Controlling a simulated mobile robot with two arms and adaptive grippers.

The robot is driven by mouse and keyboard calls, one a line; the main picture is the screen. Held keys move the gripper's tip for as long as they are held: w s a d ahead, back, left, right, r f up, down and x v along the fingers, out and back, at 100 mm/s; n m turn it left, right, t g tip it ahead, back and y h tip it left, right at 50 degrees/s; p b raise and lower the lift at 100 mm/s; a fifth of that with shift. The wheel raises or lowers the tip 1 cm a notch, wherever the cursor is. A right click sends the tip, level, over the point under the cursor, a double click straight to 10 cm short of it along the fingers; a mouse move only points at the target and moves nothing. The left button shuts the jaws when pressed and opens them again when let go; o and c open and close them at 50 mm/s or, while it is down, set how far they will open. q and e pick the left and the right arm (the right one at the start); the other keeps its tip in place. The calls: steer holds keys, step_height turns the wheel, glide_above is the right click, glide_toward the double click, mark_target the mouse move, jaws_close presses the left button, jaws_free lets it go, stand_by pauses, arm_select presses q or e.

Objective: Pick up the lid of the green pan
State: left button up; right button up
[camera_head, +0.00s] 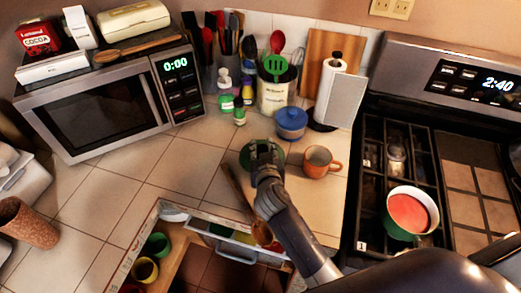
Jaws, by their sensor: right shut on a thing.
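The green pan (408,212) sits on the stove at the right, uncovered, with orange-red contents showing. A round green lid (247,158) is over the tiled counter, left of the orange mug. My right gripper (264,148) is at the lid's top and shut on it. The gripper and wrist hide the lid's middle and part of its edge. I cannot tell whether the lid touches the counter or hangs just above it. My left gripper is not in view.
A wooden spoon (234,191) lies left of my arm. An open drawer (217,248) is below. A small jar (396,159) stands on the stove. The counter left of the lid is clear.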

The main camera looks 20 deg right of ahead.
steer(key=s+b, duration=0.1)
steer(key=s, duration=0.3)
steer(key=s+r+b, duration=0.1)
steer(key=s, duration=0.3)
steer(key=s+a+b, duration=0.1)
steer(key=s, duration=0.3)
steer(key=shift+s+r, duration=0.2)
steer(key=shift+s, duration=0.2)
steer(key=shift+s+r+b, duration=0.2)
steer(key=shift+s+b, duration=0.15)
steer(key=shift+s, duration=0.25)
steer(key=shift+r, duration=0.1)
